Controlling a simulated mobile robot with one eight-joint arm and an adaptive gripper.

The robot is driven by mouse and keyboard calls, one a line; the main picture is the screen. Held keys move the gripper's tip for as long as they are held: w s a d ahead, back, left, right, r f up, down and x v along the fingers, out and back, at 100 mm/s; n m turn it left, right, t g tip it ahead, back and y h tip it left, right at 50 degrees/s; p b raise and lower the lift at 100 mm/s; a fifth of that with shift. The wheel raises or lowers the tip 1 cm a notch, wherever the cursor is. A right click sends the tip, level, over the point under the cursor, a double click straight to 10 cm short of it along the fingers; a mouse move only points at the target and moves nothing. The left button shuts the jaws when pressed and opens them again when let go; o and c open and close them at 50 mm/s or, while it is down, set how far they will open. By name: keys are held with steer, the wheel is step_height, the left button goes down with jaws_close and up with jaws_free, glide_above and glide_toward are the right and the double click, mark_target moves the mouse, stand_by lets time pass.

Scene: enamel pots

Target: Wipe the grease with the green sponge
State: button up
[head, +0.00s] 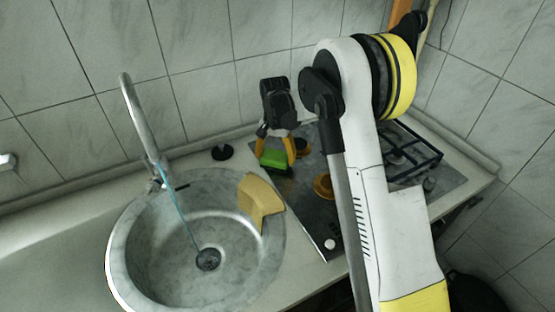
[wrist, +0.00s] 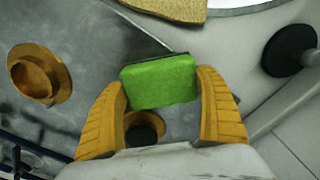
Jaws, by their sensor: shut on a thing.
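The green sponge (wrist: 160,82) is between the two orange fingers of my gripper (wrist: 168,100) in the wrist view, and the gripper is shut on it. In the head view the sponge (head: 273,160) shows below my gripper (head: 276,150), over the left back part of the dark stove top (head: 312,208). I cannot tell whether the sponge touches the surface. The grease cannot be made out clearly in either view.
A round stone sink (head: 130,225) with running water is at the left, with a yellow cloth-like piece (head: 261,200) on its right rim. Orange burner parts (head: 323,187) and a black grate (head: 408,155) are on the stove. A black plug-like object (head: 222,152) stands behind the sink.

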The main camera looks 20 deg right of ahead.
steer(key=shift+w, duration=0.1)
steer(key=shift+w+a+r+p, duration=0.1)
steer(key=shift+w+r+p, duration=0.05)
steer(key=shift+r+p, duration=1.55)
steer(key=shift+r, duration=1.2)
steer(key=shift+r, duration=0.1)
steer(key=shift+r+p, duration=0.85)
steer(key=shift+r, duration=0.6)
